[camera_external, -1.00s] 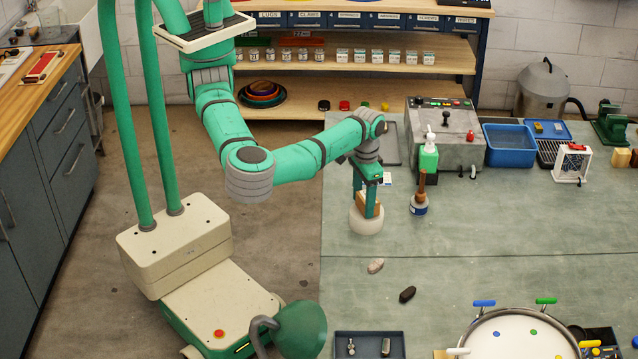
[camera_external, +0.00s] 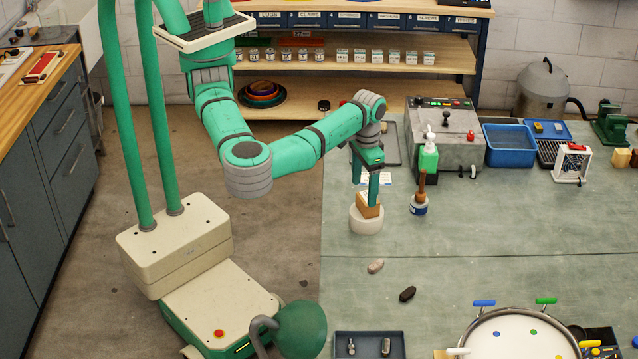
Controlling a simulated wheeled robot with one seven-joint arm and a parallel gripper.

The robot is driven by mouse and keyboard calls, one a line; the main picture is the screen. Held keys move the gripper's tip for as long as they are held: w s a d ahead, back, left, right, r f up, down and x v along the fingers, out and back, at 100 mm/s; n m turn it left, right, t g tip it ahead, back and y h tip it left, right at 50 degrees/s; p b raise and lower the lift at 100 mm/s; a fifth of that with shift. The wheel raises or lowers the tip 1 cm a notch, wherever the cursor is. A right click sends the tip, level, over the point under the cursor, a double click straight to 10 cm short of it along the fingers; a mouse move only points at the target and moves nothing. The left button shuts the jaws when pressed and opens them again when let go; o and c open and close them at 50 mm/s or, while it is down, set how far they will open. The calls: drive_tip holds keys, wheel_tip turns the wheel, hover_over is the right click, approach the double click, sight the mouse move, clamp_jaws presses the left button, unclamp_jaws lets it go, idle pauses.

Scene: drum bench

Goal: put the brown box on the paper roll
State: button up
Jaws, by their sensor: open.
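The brown box (camera_external: 368,210) rests tilted on top of the white paper roll (camera_external: 366,225), which stands on the grey-green bench near its left edge. My gripper (camera_external: 366,194) is just above the box, pointing down. Its fingers are open, and the right finger is close to the box's upper right side. I cannot tell whether a finger still touches the box.
A brown-handled tool (camera_external: 420,195) stands right of the roll, with a green bottle (camera_external: 428,158) behind it. Two stones, one pale (camera_external: 375,266) and one dark (camera_external: 407,294), lie in front. A dark tray (camera_external: 369,345) sits at the front edge.

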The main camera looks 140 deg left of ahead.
sight(363, 199)
wheel_tip(363, 199, up, 7)
idle(0.3)
